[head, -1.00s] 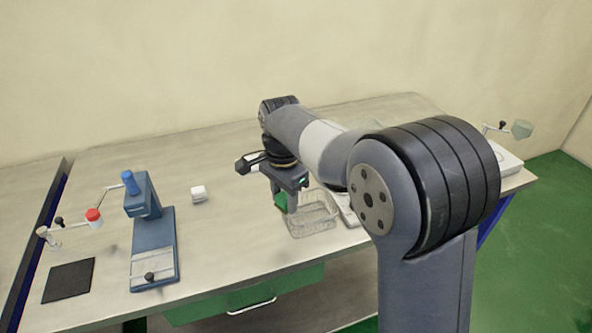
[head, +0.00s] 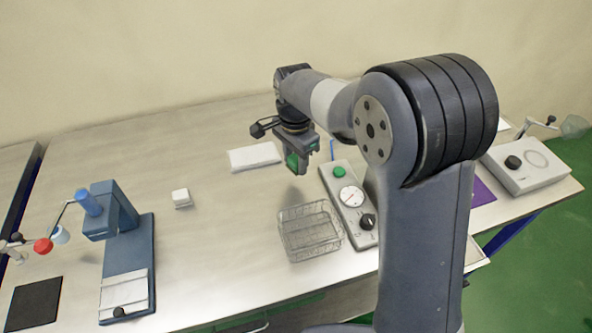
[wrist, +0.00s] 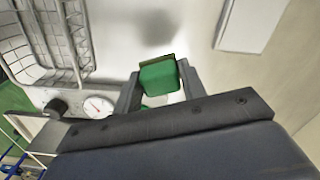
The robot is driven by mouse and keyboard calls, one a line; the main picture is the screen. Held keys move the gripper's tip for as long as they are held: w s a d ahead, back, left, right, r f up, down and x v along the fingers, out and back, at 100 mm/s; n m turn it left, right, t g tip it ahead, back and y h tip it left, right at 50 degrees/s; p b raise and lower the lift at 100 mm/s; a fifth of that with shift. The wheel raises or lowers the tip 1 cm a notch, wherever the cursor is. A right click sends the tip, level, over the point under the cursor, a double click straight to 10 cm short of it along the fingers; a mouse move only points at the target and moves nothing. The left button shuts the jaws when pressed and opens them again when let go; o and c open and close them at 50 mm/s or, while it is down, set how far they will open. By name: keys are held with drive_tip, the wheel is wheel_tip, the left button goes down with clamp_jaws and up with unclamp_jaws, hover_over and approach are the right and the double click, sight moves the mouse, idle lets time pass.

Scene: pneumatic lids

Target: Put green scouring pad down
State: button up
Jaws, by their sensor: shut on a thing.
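A green scouring pad (head: 293,162) is held in my gripper (head: 297,164), above the table behind the wire basket. In the wrist view the pad (wrist: 160,78) sits between the two fingers of my gripper (wrist: 160,84), which is shut on it. The pad is apart from the table; its shadow falls on the bare surface. The wire basket (head: 290,233) stands in front of the gripper and looks empty. It also shows at the upper left of the wrist view (wrist: 78,40).
A control box (head: 340,178) with a green button, gauge and knob stands right of the basket. A white flat pad (head: 254,157) lies behind left. A small white block (head: 181,198) and a blue press (head: 127,240) stand left. The table between press and basket is clear.

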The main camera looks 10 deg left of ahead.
sight(296, 182)
drive_tip(key=shift+f, duration=2.55)
drive_tip(key=shift+f, duration=0.1)
drive_tip(key=o, duration=0.9)
wheel_tip(296, 182, up, 12)
drive_tip(key=shift+r, duration=0.15)
